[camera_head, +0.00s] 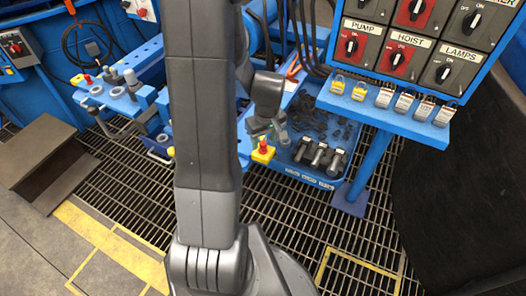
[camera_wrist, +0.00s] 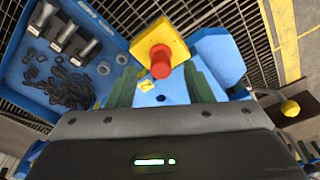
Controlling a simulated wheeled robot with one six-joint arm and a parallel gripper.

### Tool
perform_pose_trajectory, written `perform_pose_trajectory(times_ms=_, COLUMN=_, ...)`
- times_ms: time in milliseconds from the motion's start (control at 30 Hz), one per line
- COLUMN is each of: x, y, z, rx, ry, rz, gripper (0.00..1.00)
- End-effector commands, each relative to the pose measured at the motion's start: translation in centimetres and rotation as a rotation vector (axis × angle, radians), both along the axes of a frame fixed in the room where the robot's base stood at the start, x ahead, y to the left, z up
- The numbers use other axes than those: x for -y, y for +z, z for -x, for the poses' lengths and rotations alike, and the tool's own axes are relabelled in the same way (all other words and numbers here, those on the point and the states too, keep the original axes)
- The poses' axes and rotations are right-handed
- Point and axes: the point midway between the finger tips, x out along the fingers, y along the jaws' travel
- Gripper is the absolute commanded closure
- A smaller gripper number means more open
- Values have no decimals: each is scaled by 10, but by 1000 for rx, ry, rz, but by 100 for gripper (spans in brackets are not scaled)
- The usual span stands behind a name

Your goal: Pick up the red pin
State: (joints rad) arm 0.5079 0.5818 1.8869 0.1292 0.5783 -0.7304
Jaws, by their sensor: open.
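A red pin (camera_wrist: 160,64) stands out of a yellow block (camera_wrist: 160,40) in the wrist view, seen nearly end-on. In the head view the red pin (camera_head: 263,144) and yellow block (camera_head: 263,155) show at the left edge of the blue tray. My gripper (camera_wrist: 161,85) is open, with one greenish finger on each side below the pin in the wrist picture. Nothing is between the fingers. I cannot tell the remaining gap exactly.
The blue tray (camera_head: 292,172) holds dark bolts (camera_head: 320,154) and a pile of black links (camera_wrist: 62,85). A switch panel (camera_head: 400,48) and a shelf of padlocks (camera_head: 395,108) stand to the right. A blue bench (camera_head: 125,97) is at left, over grating.

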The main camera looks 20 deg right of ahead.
Motion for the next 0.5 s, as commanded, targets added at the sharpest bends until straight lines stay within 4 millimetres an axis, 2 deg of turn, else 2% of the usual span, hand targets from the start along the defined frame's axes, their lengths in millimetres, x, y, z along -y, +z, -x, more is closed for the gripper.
perform_pose_trajectory(times_ms=33, x=-2, y=-12, z=-1, rx=-3, ry=0, rz=-3, gripper=53)
perform_pose_trajectory(times_ms=167, x=-2, y=-28, z=-3, rx=-2, ry=0, rz=-2, gripper=53)
perform_pose_trajectory(times_ms=400, x=-1, y=-29, z=-4, rx=0, ry=0, rz=0, gripper=53)
perform_pose_trajectory(times_ms=500, x=-1, y=-29, z=-4, rx=0, ry=0, rz=0, gripper=71)
